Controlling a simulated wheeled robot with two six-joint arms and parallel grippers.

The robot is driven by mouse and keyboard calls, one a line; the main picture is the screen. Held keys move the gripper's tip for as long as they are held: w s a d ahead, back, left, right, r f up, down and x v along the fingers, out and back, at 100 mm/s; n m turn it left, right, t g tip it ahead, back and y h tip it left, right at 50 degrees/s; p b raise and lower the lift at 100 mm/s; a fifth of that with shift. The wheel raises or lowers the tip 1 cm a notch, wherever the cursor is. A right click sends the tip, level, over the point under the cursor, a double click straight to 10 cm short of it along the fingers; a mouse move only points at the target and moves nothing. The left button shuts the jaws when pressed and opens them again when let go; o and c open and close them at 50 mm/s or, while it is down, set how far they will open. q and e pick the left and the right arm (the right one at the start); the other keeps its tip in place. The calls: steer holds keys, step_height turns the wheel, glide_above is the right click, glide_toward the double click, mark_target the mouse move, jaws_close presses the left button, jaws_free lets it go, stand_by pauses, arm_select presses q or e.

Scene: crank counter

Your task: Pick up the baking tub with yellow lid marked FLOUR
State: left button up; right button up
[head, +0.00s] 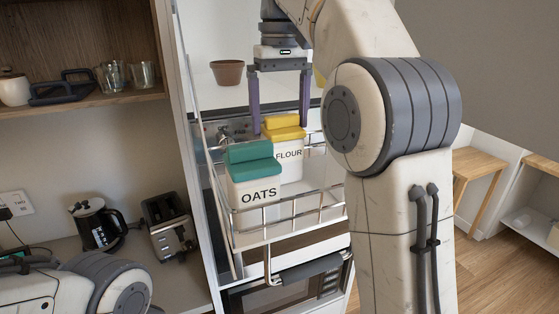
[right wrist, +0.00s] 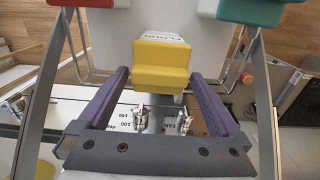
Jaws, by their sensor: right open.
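The white tub marked FLOUR (head: 290,157) stands in a wire-railed pull-out shelf, its stepped yellow lid (head: 283,121) on top. In the right wrist view the yellow lid (right wrist: 161,68) lies in the middle, with part of the white tub (right wrist: 162,38) beyond it. My right gripper (head: 280,129) points down over the tub. Its purple fingers are open, one on each side of the lid, with visible gaps in the right wrist view. My left gripper is not in view; only part of my left arm shows at lower left.
A tub marked OATS (head: 257,190) with a green lid stands close in front of FLOUR. Metal rails (head: 310,213) surround the shelf. A brown pot (head: 227,72) stands behind. A French press (head: 97,224) and toaster (head: 169,224) stand on the left counter.

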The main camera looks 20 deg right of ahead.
mark_target(282, 151)
steer(key=shift+s+f+b, duration=0.15)
steer(key=shift+s+f, duration=0.05)
steer(key=shift+f, duration=1.55)
steer(key=shift+s+f+b, duration=0.15)
steer(key=shift+f, duration=1.55)
steer(key=c, duration=1.5)
